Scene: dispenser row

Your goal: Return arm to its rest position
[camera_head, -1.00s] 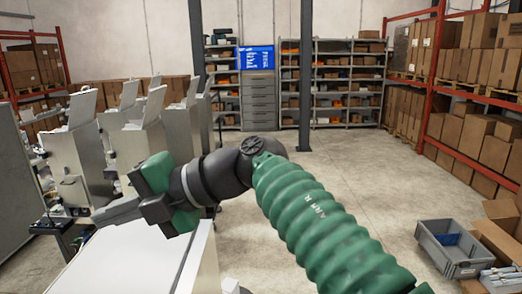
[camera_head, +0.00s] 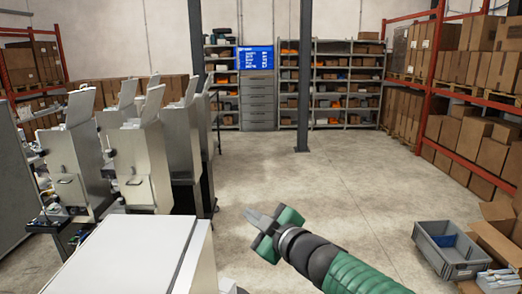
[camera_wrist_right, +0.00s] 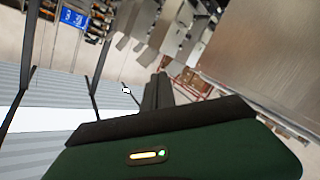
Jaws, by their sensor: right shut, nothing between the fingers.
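My right arm, with a green ribbed sleeve, comes in from the lower right in the head view. Its right gripper (camera_head: 250,214) is shut and empty, pointing left and up over open floor, to the right of the white-topped cabinet and apart from it. In the right wrist view the dark fingers (camera_wrist_right: 158,92) lie together with nothing between them. My left gripper is in neither view.
A white-topped cabinet (camera_head: 125,252) stands at the lower left, with a row of metal dispensers (camera_head: 140,155) behind it. A grey bin (camera_head: 450,250) and open cartons (camera_head: 500,235) stand at the lower right. The middle floor (camera_head: 310,185) is clear.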

